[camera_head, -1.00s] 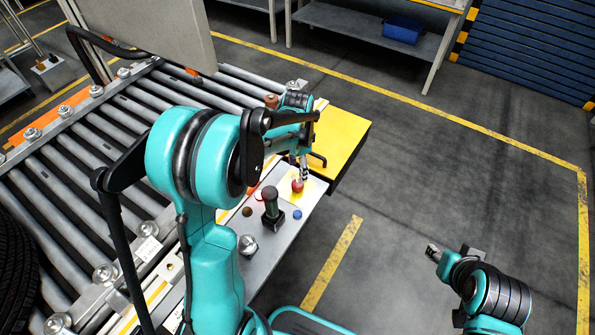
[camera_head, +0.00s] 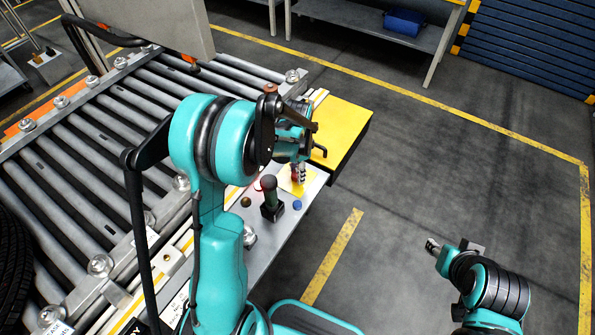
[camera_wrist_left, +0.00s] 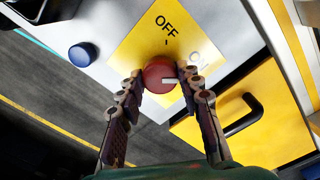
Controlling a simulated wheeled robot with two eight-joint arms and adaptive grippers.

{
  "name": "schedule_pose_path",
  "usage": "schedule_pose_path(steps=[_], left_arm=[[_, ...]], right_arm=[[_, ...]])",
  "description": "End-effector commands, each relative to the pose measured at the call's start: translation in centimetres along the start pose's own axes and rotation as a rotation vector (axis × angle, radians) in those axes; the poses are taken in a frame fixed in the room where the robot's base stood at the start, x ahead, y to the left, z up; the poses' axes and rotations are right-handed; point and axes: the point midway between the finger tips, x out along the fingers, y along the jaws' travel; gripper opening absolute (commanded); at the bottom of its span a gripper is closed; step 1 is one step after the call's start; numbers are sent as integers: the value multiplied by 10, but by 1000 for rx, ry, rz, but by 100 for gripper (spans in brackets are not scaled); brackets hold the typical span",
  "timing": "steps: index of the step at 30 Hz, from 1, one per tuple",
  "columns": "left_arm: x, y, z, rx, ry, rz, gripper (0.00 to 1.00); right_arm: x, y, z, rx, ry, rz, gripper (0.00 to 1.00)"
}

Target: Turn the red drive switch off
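The red drive switch (camera_wrist_left: 159,75) is a round knob on a yellow plate (camera_wrist_left: 135,45) printed OFF and ON. Its white mark points right, roughly to the ON side rather than at OFF. My left gripper (camera_wrist_left: 162,78) has its two fingers apart, one on each side of the knob, with the tips very near it; contact is not clear. In the head view, the left gripper (camera_head: 299,178) is over the yellow plate and mostly covers the knob. My right gripper (camera_head: 433,247) hangs over the floor at the right, away from the panel; its fingers are too small to read.
The panel also carries a black-green lever (camera_head: 270,195) and a blue button (camera_head: 297,205), also in the wrist view (camera_wrist_left: 82,53). A yellow box with a black handle (camera_head: 340,130) adjoins the panel. The roller conveyor (camera_head: 110,130) lies left. The floor at right is open.

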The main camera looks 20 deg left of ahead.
Motion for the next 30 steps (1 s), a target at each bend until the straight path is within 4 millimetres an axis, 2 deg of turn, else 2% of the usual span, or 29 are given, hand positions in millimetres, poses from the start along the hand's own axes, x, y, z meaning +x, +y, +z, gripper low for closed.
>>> schedule_pose_path(steps=[1, 2, 14, 20, 30], left_arm=[[0, 0, 0, 0, 0, 0, 11], [0, 0, 0, 0, 0, 0, 6], [0, 0, 0, -49, 0, 0, 6], [0, 0, 0, -168, 0, 0, 6], [0, 0, 0, -479, 0, 0, 6]], right_arm=[[0, 0, 0, 0, 0, 0, 40], [0, 0, 0, 0, 0, 0, 40], [0, 0, 0, 0, 0, 0, 40], [1, 0, 1, 0, 0, 0, 40], [3, 0, 2, 0, 0, 0, 40]])
